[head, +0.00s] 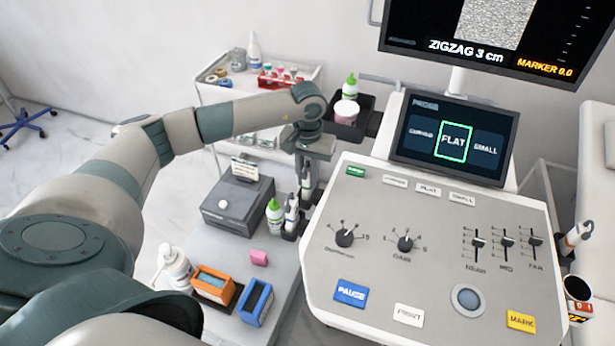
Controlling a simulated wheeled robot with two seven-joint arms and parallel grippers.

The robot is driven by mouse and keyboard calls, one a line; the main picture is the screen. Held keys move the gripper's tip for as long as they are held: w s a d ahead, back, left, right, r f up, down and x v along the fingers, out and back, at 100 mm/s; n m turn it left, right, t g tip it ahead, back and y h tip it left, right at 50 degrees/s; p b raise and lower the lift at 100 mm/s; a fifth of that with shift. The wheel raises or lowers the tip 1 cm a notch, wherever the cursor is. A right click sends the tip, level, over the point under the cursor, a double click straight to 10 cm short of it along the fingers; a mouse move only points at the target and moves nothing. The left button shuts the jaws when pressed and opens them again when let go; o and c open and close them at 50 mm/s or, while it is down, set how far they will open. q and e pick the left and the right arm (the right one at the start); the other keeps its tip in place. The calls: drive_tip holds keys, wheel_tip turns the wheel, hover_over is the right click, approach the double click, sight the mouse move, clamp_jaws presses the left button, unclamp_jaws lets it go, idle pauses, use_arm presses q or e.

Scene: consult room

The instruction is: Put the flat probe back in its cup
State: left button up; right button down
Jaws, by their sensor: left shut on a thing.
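My left gripper (307,187) points down at the left side of the ultrasound console (330,270). It is shut on a slim pale probe, which I take to be the flat probe; the jaws and wrist hide most of it. Just left of and below the jaws, another white probe (291,214) stands upright in a dark cup (290,235) at the console's edge. I cannot tell whether the held probe touches a cup. The console's small screen (453,140) shows FLAT framed in green. My right gripper is not in view.
A green-capped bottle (274,216) stands close left of the cups, beside a grey box (238,207). A dark tray (350,129) with a bottle and jar lies behind the wrist. Another probe (577,236) is at the console's right edge. Orange (213,285) and blue (256,303) holders stand in front.

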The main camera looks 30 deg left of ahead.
sight(308, 160)
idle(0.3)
use_arm(q)
drive_tip(key=o, duration=1)
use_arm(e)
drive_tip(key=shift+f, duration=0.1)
use_arm(q)
drive_tip(key=shift+r, duration=0.55)
wheel_tip(308, 160, up, 5)
drive_tip(key=shift+w+r+b, duration=0.1)
drive_tip(key=shift+b, duration=1)
wheel_tip(308, 160, up, 11)
drive_tip(key=b, duration=0.2)
drive_tip(key=shift+r+b, duration=0.1)
drive_tip(key=shift+b, duration=0.2)
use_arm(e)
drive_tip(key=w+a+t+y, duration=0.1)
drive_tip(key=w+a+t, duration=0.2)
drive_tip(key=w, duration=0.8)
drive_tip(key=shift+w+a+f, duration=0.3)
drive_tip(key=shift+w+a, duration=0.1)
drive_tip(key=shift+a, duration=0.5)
